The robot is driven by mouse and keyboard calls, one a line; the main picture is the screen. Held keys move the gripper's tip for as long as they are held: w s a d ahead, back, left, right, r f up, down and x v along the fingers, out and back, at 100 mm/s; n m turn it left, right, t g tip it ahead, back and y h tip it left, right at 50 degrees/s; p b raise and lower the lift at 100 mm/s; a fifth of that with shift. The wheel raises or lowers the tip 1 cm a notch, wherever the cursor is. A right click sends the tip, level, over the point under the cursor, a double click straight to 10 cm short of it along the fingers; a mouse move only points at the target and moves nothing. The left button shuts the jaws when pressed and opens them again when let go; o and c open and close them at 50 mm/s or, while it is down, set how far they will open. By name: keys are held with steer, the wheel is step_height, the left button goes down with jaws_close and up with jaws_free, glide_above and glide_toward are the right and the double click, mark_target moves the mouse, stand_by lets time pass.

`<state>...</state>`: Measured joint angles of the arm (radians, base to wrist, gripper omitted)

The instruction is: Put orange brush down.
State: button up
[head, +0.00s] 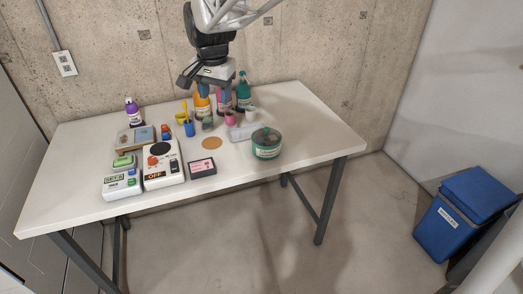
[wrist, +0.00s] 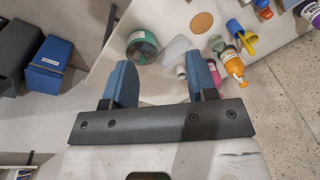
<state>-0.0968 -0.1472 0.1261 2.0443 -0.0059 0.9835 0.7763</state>
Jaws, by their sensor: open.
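No brush that is clearly orange can be made out. A yellow-orange handle (head: 185,106) stands up from a blue cup (head: 189,128) on the table's back half; it may be the brush. In the wrist view this handle (wrist: 247,42) shows beside the blue cup (wrist: 234,27). My gripper (head: 215,96) is above the back of the table, in front of the pump bottles. In the wrist view my gripper (wrist: 163,80) has its two blue fingers wide apart with nothing between them.
An orange pump bottle (head: 202,103) and a teal one (head: 242,90) stand at the back. A tan disc (head: 211,143) lies mid-table. Devices (head: 163,165) crowd the left. The table's right end (head: 318,135) is clear.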

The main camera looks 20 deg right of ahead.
steer(key=s+d+f+n, duration=0.1)
steer(key=s+d+n, duration=0.1)
steer(key=s, duration=0.8)
steer(key=s+d+f+n, duration=0.2)
steer(key=s+n, duration=0.1)
steer(key=s, duration=0.7)
steer(key=s+d+f+n+t, duration=0.1)
steer(key=s+d+f+n, duration=0.1)
steer(key=s, duration=0.8)
steer(key=shift+f+n, duration=0.2)
steer(key=shift+n, duration=0.1)
steer(key=shift+o, duration=0.5)
